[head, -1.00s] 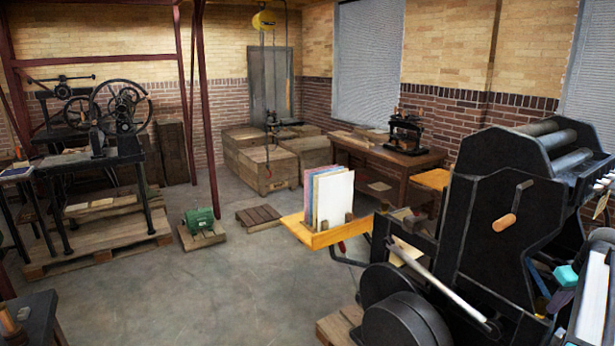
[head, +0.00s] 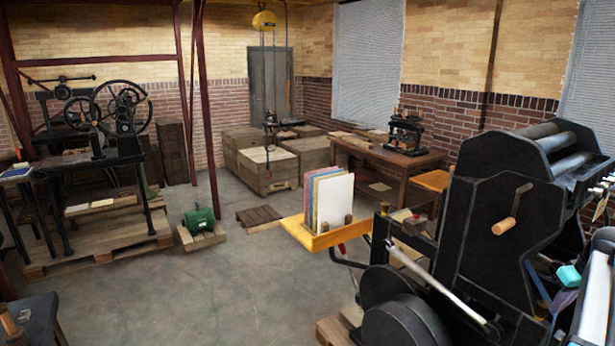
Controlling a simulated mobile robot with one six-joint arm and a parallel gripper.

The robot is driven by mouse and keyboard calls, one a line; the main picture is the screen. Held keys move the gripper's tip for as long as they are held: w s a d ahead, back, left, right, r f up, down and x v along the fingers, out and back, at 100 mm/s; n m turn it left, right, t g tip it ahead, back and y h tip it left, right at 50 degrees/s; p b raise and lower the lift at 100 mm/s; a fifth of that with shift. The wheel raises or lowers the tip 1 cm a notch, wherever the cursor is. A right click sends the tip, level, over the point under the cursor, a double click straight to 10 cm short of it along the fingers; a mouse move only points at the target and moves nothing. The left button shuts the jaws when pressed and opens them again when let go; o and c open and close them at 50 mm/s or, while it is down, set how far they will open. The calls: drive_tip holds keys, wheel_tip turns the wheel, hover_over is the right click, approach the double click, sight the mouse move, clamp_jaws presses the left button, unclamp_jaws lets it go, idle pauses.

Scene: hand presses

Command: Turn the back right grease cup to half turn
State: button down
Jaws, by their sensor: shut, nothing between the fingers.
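I cannot make out a grease cup for certain in the head view. The large black press (head: 500,225) stands at the right, with rollers on top and a wooden-handled crank (head: 507,220) on its side. Any small cups on it are too small to tell or hidden behind its frame. My gripper is not in view.
A yellow feed board (head: 318,238) holding coloured sheets (head: 332,200) juts from the press. A green motor (head: 201,220) sits on a low pallet. A wheeled hand press (head: 120,120) stands at the left. The middle floor (head: 225,290) is clear.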

drive_tip(key=p+v, duration=0.1)
drive_tip(key=v, duration=0.1)
drive_tip(key=w+p+v, duration=0.1)
drive_tip(key=v, duration=0.1)
drive_tip(key=shift+r, duration=0.3)
drive_tip(key=a+f+g+y+b, duration=0.1)
drive_tip(key=a+f, duration=1)
drive_tip(key=f, duration=0.3)
drive_tip(key=a+f+g+y+b, duration=0.1)
drive_tip(key=a+f+g+b, duration=0.1)
drive_tip(key=a+f, duration=1.05)
drive_tip(key=s+a+f+g+b, duration=0.1)
drive_tip(key=s+a+f, duration=0.3)
drive_tip(key=a+f, duration=0.4)
drive_tip(key=s+a+f+g+b, duration=0.1)
drive_tip(key=s+a+f, duration=0.4)
drive_tip(key=a+f, duration=0.3)
drive_tip(key=s+a+f+g+b, duration=0.1)
drive_tip(key=s+a+f, duration=0.3)
drive_tip(key=s, duration=0.4)
drive_tip(key=s+a+f+g+h, duration=0.1)
drive_tip(key=s+a+f, duration=0.3)
drive_tip(key=s+f, duration=0.2)
drive_tip(key=s+a+f+g+h+b, duration=0.1)
drive_tip(key=s+a+f, duration=0.4)
drive_tip(key=s, duration=0.5)
drive_tip(key=shift+f+g+b, duration=0.3)
drive_tip(key=shift+f, duration=0.2)
